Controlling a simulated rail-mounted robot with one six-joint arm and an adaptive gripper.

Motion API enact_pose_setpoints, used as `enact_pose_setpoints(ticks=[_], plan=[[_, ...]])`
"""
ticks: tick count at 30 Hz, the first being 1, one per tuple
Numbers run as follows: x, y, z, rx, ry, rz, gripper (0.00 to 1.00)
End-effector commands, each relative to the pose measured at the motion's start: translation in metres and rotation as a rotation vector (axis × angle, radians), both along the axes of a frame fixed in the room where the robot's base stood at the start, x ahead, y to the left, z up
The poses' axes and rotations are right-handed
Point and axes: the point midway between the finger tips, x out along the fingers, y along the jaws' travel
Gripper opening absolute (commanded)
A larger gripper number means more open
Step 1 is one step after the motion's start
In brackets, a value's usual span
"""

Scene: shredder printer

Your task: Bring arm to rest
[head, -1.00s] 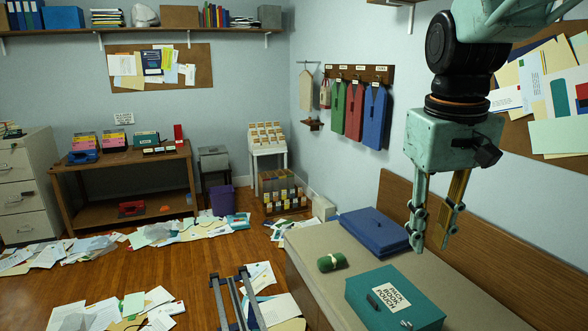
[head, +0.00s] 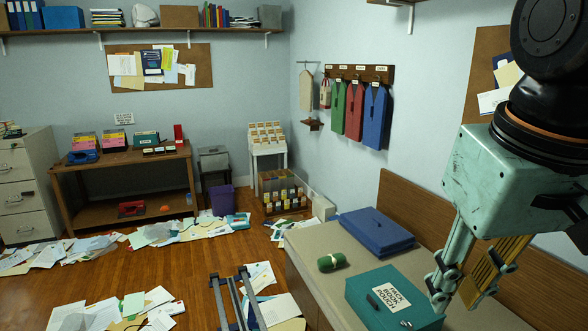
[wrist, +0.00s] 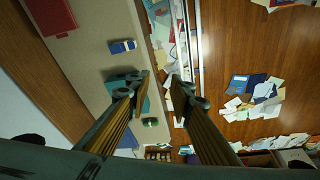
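My gripper (head: 455,298) hangs over the bench at the right of the head view, its fingers angled down and to the left. In the wrist view its two fingers (wrist: 159,88) stand apart with nothing between them, so it is open and empty. The teal box (head: 368,287) with a "Pack Book Pouch" label lies on the bench (head: 306,232), left of the fingertips in the head view. In the wrist view the left finger partly hides the teal box.
A blue folded case (head: 376,231) and a green roll (head: 333,262) lie on the bench. A blue-and-white item (wrist: 122,46) and a red item (wrist: 50,16) show in the wrist view. Papers (head: 180,232) litter the floor. Grey rails (head: 237,300) run across the floor.

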Motion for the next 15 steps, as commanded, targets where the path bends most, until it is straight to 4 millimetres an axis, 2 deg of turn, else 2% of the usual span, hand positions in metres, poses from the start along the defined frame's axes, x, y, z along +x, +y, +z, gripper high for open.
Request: enact_pose_setpoints(ticks=[9,15], plan=[[-0.047,0.008,-0.009,0.021,-0.047,-0.019,0.20],[-0.068,0.011,-0.016,0.030,-0.069,-0.028,0.20]])
